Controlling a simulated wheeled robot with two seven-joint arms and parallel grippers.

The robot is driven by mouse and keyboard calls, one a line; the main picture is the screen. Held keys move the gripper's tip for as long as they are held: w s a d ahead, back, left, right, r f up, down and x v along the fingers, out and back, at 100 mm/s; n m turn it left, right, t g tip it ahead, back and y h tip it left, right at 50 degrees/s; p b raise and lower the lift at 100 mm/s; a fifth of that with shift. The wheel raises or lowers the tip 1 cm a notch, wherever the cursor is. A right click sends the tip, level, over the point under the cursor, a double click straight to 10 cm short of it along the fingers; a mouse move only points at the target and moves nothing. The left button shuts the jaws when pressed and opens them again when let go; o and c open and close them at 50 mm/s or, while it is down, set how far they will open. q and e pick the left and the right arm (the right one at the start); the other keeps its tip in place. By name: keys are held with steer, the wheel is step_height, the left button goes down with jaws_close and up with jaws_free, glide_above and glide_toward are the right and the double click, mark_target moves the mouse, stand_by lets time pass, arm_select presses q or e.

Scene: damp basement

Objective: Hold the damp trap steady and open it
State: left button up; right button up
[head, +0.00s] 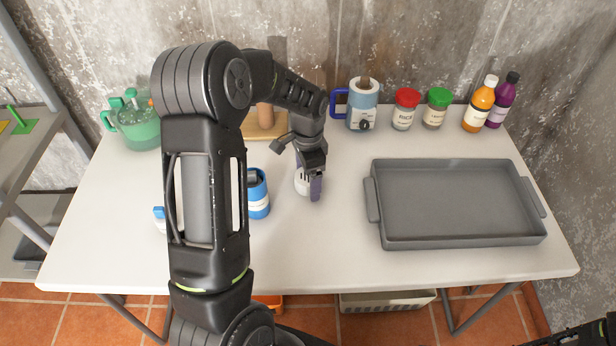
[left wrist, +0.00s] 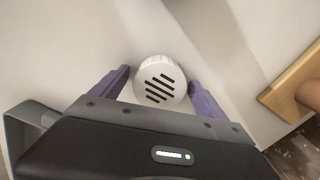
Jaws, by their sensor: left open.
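The damp trap (head: 301,183) is a small white round tub on the table, partly hidden by my left gripper in the head view. In the left wrist view its white slotted lid (left wrist: 160,82) faces the camera and is on. My left gripper (head: 309,186) points down over it, open. In the left wrist view its purple fingers (left wrist: 162,88) stand on either side of the trap; the right one is very near its edge, and whether it touches I cannot tell. My right gripper is not in view; only part of my right arm shows at the bottom right corner.
A blue can (head: 259,196) stands close left of the trap. A grey tray (head: 455,200) fills the table's right side. The front middle is clear.

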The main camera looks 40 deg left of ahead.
arm_select(q)
step_height(320, 180, up, 12)
stand_by(0.4)
steer(key=shift+s+f, duration=0.1)
stand_by(0.7)
